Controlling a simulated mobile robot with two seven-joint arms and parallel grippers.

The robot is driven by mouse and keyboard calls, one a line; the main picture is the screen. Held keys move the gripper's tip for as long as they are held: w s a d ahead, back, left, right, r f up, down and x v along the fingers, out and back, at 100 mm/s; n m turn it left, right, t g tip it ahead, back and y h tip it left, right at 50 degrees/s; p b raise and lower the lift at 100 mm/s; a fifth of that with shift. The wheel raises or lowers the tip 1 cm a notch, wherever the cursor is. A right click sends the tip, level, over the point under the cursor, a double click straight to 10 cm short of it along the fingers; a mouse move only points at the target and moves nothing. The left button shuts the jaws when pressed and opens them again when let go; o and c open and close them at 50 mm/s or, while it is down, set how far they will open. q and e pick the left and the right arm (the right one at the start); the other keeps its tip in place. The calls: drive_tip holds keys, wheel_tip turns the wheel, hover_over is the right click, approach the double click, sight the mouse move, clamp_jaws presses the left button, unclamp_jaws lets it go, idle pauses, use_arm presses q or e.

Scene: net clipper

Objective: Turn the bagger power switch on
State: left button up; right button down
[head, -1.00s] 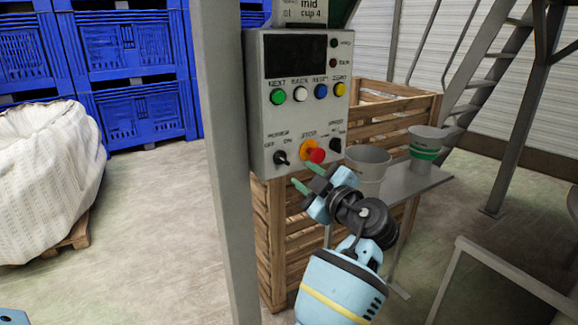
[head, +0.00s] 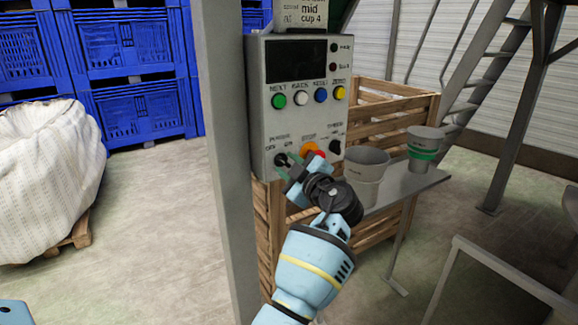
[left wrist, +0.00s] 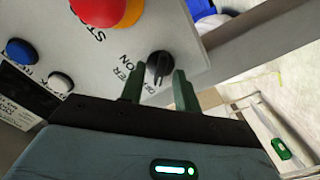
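The bagger power switch (head: 281,160) is a small black knob at the lower left of a grey control box (head: 257,130), under OFF and ON labels. It also shows in the left wrist view (left wrist: 158,67), where the box appears upside down. My left gripper (head: 290,166) is at the switch, its green fingers apart. In the left wrist view the fingertips (left wrist: 158,80) lie to either side of the knob, with visible gaps; contact cannot be seen. The knob's exact setting is hard to tell. My right gripper is not in view.
A red stop button on yellow (left wrist: 105,8) sits beside the switch, partly behind my gripper in the head view. A second black knob (head: 335,147) is further right. A grey post (head: 228,150) stands left of the box. Buckets (head: 367,163) stand on a bench at right.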

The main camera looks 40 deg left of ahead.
use_arm(q)
drive_tip(key=shift+c, duration=0.4)
clamp_jaws()
